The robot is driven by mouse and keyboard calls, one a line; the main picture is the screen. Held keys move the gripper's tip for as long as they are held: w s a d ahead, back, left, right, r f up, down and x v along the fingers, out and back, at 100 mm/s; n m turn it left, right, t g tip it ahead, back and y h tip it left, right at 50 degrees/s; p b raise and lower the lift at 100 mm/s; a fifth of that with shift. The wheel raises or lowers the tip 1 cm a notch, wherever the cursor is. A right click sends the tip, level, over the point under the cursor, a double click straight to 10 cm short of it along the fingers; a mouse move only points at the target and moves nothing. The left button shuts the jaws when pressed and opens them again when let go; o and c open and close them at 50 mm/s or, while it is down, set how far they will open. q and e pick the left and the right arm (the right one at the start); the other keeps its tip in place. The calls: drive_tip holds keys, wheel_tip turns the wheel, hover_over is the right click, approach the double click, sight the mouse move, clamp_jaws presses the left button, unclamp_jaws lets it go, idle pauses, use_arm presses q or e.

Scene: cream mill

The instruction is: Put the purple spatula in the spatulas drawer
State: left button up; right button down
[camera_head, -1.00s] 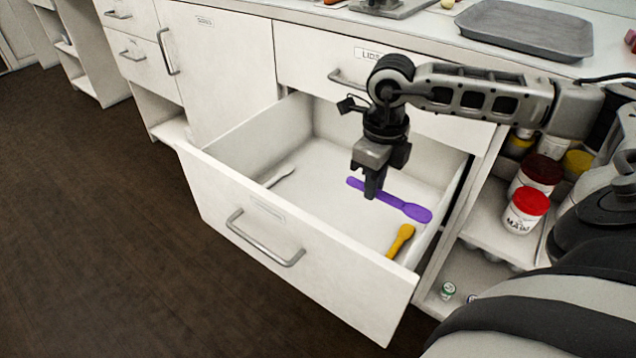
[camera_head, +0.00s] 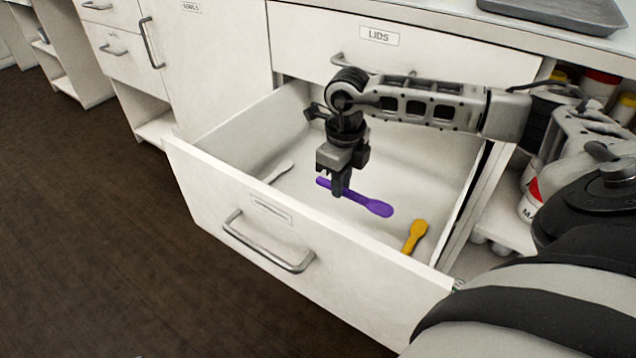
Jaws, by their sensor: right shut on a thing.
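The purple spatula (camera_head: 372,206) is in my right gripper (camera_head: 338,190), which points down and is shut on its handle. Both are over the inside of an open drawer (camera_head: 290,255). I cannot tell whether the spatula touches the drawer's floor. The label on the drawer's front is too small to read. A white spatula (camera_head: 278,171) lies at the left inside the drawer. A yellow spatula (camera_head: 415,235) lies at the right inside it. My left gripper is not in view.
Above the open drawer is a shut drawer labelled LIDS (camera_head: 379,38). A grey tray (camera_head: 560,12) stands on the counter top. An open shelf with jars (camera_head: 529,205) is at the right. Dark floor (camera_head: 90,220) lies clear at the left.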

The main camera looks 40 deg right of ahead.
sight(323, 178)
drive_tip(key=w, duration=0.1)
drive_tip(key=w+f, duration=0.1)
drive_tip(key=w, duration=0.1)
drive_tip(key=w+f+b, duration=0.1)
drive_tip(key=shift+w+a+f, duration=0.15)
drive_tip(key=shift+w+a, duration=0.15)
drive_tip(key=w+f+b, duration=0.1)
drive_tip(key=w+f, duration=0.1)
drive_tip(key=w+f+b, duration=0.1)
drive_tip(key=w+f, duration=0.1)
drive_tip(key=f, duration=0.1)
drive_tip(key=shift+w+a+f+b, duration=0.1)
drive_tip(key=shift+w+f+b, duration=0.15)
drive_tip(key=shift+f+b, duration=0.1)
wheel_tip(323, 178, down, 3)
drive_tip(key=shift+r+b, duration=0.15)
drive_tip(key=shift+b, duration=0.55)
drive_tip(key=shift+f, duration=0.2)
drive_tip(key=shift+r, duration=0.1)
drive_tip(key=shift+f, duration=0.2)
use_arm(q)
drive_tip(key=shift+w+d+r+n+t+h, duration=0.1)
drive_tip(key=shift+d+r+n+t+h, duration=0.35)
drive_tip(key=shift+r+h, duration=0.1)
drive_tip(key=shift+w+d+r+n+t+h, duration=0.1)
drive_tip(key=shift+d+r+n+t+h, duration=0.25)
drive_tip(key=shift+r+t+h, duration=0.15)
use_arm(e)
drive_tip(key=c, duration=1.4)
unclamp_jaws()
